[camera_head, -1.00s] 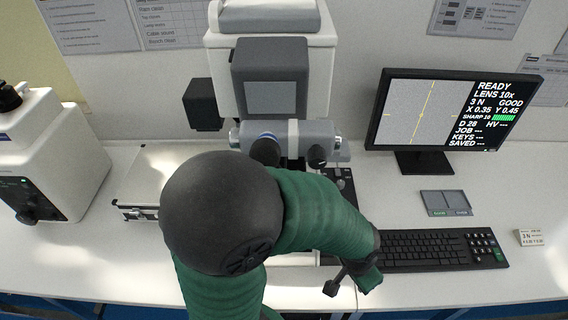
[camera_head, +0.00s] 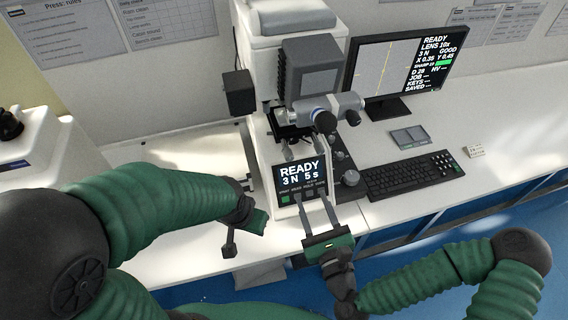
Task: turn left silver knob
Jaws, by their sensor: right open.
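The hardness tester (camera_head: 262,150) stands at the back centre, with a lit front screen (camera_head: 300,174) reading READY, 3 N, 5 s. A round silver knob (camera_head: 351,178) sits at the right side of its base, beside the keyboard. My right gripper (camera_head: 312,194) is open and empty. Its two long fingers point up at the tester's lower front, just below the screen and left of the silver knob.
A monitor (camera_head: 405,65), a keyboard (camera_head: 410,174) and a grey pad (camera_head: 409,138) stand to the right. A dark-knobbed eyepiece unit (camera_head: 345,104) juts out above the base. A white machine (camera_head: 40,150) is at the left. The bench (camera_head: 505,120) is clear at the far right.

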